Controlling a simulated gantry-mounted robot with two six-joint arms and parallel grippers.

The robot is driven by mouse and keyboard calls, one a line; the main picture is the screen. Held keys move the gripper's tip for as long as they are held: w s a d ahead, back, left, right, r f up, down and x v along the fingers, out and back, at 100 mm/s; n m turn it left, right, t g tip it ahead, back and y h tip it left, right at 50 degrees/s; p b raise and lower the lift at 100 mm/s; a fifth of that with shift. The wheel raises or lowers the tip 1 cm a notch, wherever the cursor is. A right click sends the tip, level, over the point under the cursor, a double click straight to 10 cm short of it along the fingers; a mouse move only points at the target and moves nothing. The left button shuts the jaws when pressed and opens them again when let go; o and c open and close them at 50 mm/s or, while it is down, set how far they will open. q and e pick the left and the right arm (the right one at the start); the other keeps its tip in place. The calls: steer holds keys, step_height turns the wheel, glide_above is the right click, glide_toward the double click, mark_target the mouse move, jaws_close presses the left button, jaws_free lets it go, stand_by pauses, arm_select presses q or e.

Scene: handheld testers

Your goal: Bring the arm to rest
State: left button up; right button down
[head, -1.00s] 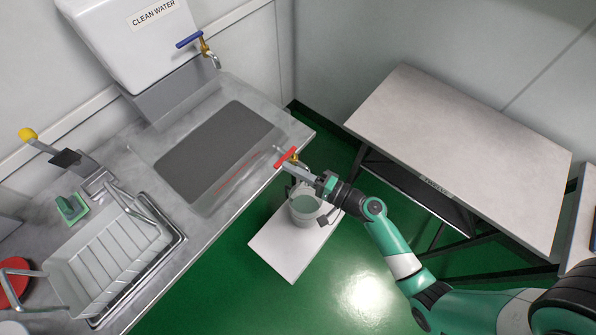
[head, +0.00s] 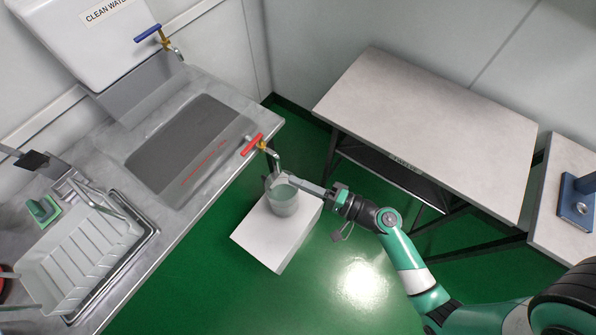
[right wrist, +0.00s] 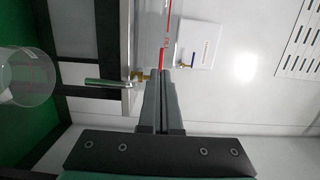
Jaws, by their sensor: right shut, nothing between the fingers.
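My right gripper (head: 290,181) is shut with nothing between its fingers. In the head view its fingers cross in front of the rim of a translucent bucket (head: 284,205), below and right of a tap with a red handle (head: 252,145). In the right wrist view the shut fingertips (right wrist: 164,74) point toward the wall, with the red handle (right wrist: 163,58) just beyond them and the tap spout (right wrist: 108,83) to the left. The fingers look apart from the tap. The bucket (right wrist: 27,77) is at the far left there. My left gripper is not in view.
The bucket stands on a white block (head: 268,240) on the green floor. A steel counter (head: 165,225) with a sink and dish rack (head: 80,260) lies left. A grey table (head: 430,125) stands right, and a blue device (head: 577,200) sits at the right edge.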

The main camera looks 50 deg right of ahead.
steer(key=shift+s, duration=0.35)
steer(key=shift+w, duration=0.1)
